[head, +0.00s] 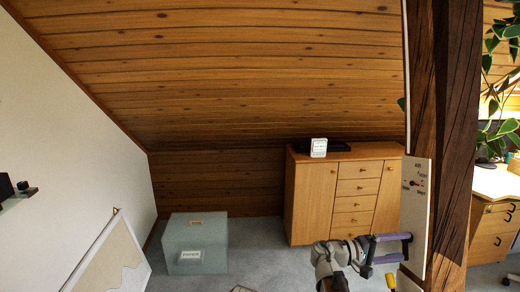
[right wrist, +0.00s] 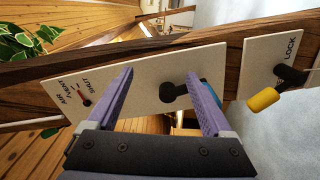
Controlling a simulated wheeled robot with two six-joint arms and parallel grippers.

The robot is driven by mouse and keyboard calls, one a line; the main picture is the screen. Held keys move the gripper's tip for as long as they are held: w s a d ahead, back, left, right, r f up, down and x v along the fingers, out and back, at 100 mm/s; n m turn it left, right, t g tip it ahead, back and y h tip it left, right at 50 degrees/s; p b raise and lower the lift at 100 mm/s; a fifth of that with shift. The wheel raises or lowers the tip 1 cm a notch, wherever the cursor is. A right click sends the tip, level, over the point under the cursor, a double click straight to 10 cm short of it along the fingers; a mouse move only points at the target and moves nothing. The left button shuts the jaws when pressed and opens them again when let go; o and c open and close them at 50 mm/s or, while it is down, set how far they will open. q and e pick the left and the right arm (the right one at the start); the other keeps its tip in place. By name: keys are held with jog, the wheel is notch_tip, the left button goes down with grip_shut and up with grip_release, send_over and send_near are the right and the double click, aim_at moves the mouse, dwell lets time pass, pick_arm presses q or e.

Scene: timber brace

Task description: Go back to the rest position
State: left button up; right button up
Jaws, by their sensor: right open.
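My right gripper (head: 408,247) is open, its purple fingers pointing at the lower part of a pale panel (head: 414,215) on the dark timber brace (head: 448,120). In the right wrist view the open fingers (right wrist: 162,76) stand in front of that panel (right wrist: 135,82). A black knob (right wrist: 176,95) shows between them, close to the right finger; I cannot tell whether they touch. The panel's small red-marked switch (right wrist: 86,101), lettered AIR, VENT and SHUT, lies left of the fingers. My left gripper is not in view.
A second plate (right wrist: 285,65) marked LOCK carries a yellow-ended handle (right wrist: 263,99), right of the fingers. A wooden cabinet (head: 318,205) and a grey-green box (head: 197,243) stand behind. Leaves (head: 505,80) hang at upper right. Carpet between box and cabinet is clear.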

jog(key=a, duration=0.7)
jog(key=shift+s+a+f, duration=0.15)
jog(key=shift+s+a, duration=0.2)
jog(key=shift+a, duration=0.05)
jog(key=shift+s, duration=0.1)
